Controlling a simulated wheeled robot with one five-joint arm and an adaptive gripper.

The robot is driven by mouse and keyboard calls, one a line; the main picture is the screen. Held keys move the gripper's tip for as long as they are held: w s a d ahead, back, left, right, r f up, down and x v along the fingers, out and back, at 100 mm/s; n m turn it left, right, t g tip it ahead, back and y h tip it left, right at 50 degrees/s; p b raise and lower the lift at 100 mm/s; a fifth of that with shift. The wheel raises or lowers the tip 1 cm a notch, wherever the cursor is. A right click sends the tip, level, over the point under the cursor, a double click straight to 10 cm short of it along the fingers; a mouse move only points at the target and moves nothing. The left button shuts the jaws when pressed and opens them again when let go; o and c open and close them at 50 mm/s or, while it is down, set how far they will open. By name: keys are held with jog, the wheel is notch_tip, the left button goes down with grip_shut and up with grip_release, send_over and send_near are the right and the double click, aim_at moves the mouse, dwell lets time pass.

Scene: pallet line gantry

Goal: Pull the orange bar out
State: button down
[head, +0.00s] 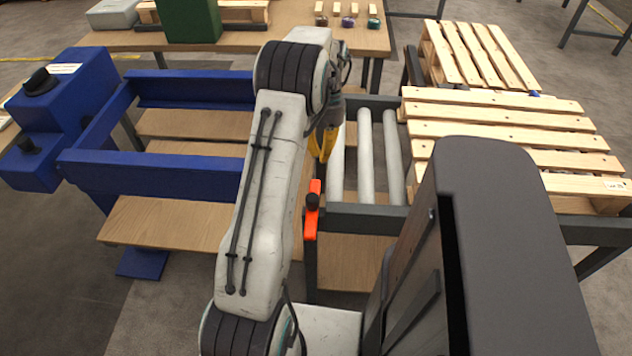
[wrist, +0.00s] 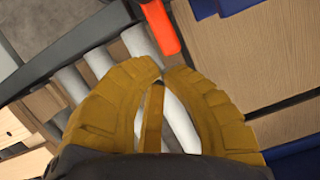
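The orange bar (head: 311,222) stands at the near left corner of the roller conveyor frame, with a black knob (head: 312,201) on it. In the wrist view the orange bar (wrist: 160,28) shows at the top middle, beyond my fingertips and apart from them. My gripper (head: 322,158) has yellow fingers and hangs above the rollers, a little beyond the bar in the head view. In the wrist view the fingertips of my gripper (wrist: 164,73) come together with almost no gap and nothing held between them. The knob does not show clearly in the wrist view.
Grey rollers (head: 365,155) lie below my gripper in a dark frame (head: 360,218). Wooden pallets (head: 510,125) stand at the right. A blue frame (head: 190,165) with wooden boards is at the left. A wooden table (head: 280,40) with small items stands behind.

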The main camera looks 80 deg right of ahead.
aim_at(319, 185)
jog(key=x, duration=0.5)
jog(key=shift+a+p, duration=0.1)
jog(key=shift+p, duration=0.2)
jog(key=shift+w+a+p, duration=0.15)
jog(key=shift+a+p, duration=0.2)
jog(key=shift+a, duration=0.6)
jog(key=shift+w+a+p, duration=0.15)
jog(key=shift+a+p, duration=0.2)
jog(key=shift+a, duration=0.6)
jog(key=shift+f, duration=0.1)
